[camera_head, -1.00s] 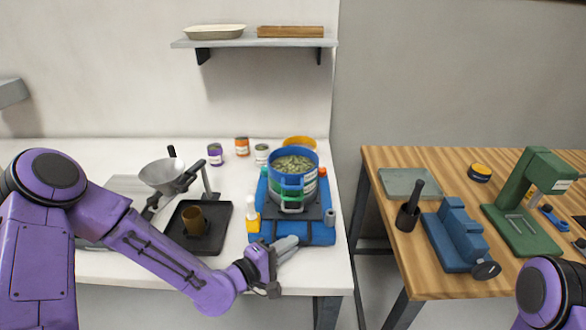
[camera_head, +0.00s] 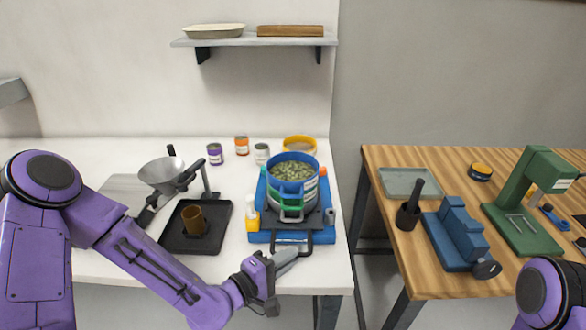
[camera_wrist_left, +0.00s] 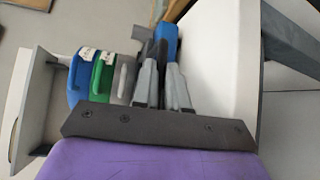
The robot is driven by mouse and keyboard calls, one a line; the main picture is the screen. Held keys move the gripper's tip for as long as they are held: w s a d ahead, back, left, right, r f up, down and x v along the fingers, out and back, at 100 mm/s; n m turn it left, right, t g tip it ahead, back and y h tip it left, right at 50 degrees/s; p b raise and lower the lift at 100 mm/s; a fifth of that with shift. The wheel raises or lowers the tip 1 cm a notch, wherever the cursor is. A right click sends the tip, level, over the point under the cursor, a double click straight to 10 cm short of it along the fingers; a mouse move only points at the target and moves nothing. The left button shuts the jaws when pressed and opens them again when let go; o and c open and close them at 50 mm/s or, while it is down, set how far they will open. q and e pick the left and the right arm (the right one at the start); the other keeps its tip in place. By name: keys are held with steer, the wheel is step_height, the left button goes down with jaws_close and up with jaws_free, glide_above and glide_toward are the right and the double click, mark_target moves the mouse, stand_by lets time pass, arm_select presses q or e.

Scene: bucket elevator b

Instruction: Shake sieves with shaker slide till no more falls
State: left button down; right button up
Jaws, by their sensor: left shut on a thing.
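The sieve stack stands on the blue shaker base (camera_head: 262,237). Its top blue sieve (camera_head: 292,187) holds green-brown pieces, with a green sieve (camera_head: 291,205) below. In the left wrist view the blue sieve (camera_wrist_left: 82,75), the green sieve (camera_wrist_left: 101,76) and a grey one (camera_wrist_left: 124,80) show side by side. The shaker slide's black handle (camera_head: 304,238) sticks out at the front of the base. My left gripper (camera_head: 294,251) is shut on this handle; its fingers also show in the left wrist view (camera_wrist_left: 164,58). Whether pieces are falling cannot be seen.
A black tray (camera_head: 176,243) with a brown cup (camera_head: 194,221) and a funnel on a stand (camera_head: 163,176) are left of the shaker. Small jars and a yellow bowl (camera_head: 299,146) stand behind. A wooden table (camera_head: 374,160) with tools is on the right, across a gap.

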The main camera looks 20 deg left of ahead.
arm_select(q)
steer(key=shift+f, duration=0.1)
steer(key=shift+w+a, duration=0.25)
steer(key=shift+w, duration=0.45)
steer(key=shift+w+a, duration=0.2)
steer(key=shift+w, duration=0.5)
steer(key=shift+w+a, duration=0.25)
steer(key=shift+w, duration=0.45)
steer(key=shift+c, duration=2.4)
jaws_free()
steer(key=shift+w, duration=0.25)
steer(key=shift+s, duration=0.1)
steer(key=shift+s, duration=0.15)
steer(key=p+v, duration=0.1)
steer(key=v, duration=0.1)
steer(key=p+v, duration=0.1)
steer(key=v, duration=0.1)
steer(key=p+v, duration=0.1)
steer(key=v, duration=0.1)
steer(key=shift+r, duration=0.3)
steer(key=shift+s+a, duration=0.2)
steer(key=shift+s, duration=0.2)
steer(key=shift+f, duration=0.15)
